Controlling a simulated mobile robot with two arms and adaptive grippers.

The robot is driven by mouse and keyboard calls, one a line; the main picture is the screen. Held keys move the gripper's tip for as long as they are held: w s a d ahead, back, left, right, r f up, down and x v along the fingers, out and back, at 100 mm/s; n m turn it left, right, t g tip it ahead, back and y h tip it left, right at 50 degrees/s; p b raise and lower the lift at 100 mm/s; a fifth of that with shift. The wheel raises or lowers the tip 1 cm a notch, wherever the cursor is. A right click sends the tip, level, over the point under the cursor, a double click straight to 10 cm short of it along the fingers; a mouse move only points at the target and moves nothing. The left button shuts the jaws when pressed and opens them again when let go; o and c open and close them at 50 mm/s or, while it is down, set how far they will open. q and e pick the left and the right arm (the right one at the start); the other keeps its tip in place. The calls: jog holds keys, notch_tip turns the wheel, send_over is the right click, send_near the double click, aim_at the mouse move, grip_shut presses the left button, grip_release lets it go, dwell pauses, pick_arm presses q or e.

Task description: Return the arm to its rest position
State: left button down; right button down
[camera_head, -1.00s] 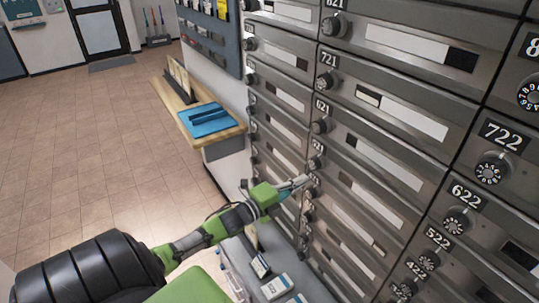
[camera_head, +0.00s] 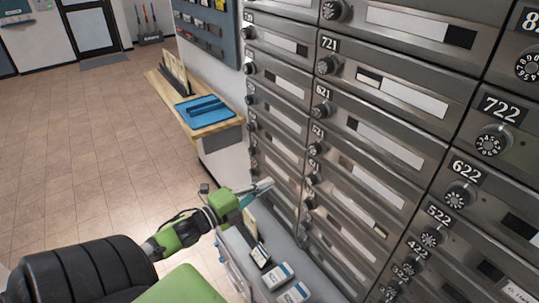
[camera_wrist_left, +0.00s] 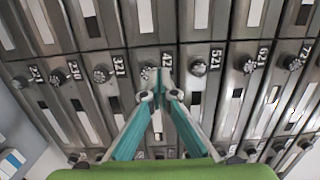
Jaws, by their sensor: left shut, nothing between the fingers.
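My left arm comes in from the lower left in the head view. Its left gripper (camera_head: 262,188) is shut and empty, in front of the lower mailboxes. In the left wrist view the two teal fingers of the gripper (camera_wrist_left: 157,96) meet at their tips, with nothing between them. Behind them is the mailbox wall (camera_wrist_left: 215,110) with round dials and number plates, such as 421 and 521. I cannot tell the exact gap between the fingertips and the wall. My right gripper is not in view.
The metal mailbox wall (camera_head: 395,128) fills the right side. A grey ledge (camera_head: 243,262) with small boxes (camera_head: 282,273) lies below the gripper. A wooden shelf (camera_head: 222,127) with a blue tray (camera_head: 203,109) juts out at the middle. The tiled floor (camera_head: 90,150) at left is clear.

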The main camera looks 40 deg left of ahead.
pick_arm(q)
jog(key=s+a+f+n+g+y, duration=0.2)
jog(key=s+f+n, duration=0.1)
jog(key=f, duration=0.7)
jog(key=s+a+f+n+g+y, duration=0.2)
jog(key=f+n, duration=0.2)
jog(key=f, duration=0.5)
jog(key=s+d+f+n+g, duration=0.2)
jog(key=s+f, duration=0.3)
jog(key=f, duration=0.3)
jog(key=s+d+f+n+g, duration=0.2)
jog(key=s+f, duration=0.2)
jog(key=f, duration=0.5)
jog(key=s+d+f+n+g, duration=0.2)
jog(key=s+d+f, duration=0.4)
jog(key=s, duration=0.3)
jog(key=s+d+f+n+g+h, duration=0.1)
jog(key=s+d+f+g, duration=0.3)
jog(key=s, duration=0.5)
jog(key=s+d+f+n+g, duration=0.2)
jog(key=s+d+f+n, duration=0.1)
jog(key=s+d+f, duration=0.6)
jog(key=shift+s+d+g, duration=0.25)
jog(key=shift+d+g, duration=0.05)
jog(key=shift+g, duration=0.1)
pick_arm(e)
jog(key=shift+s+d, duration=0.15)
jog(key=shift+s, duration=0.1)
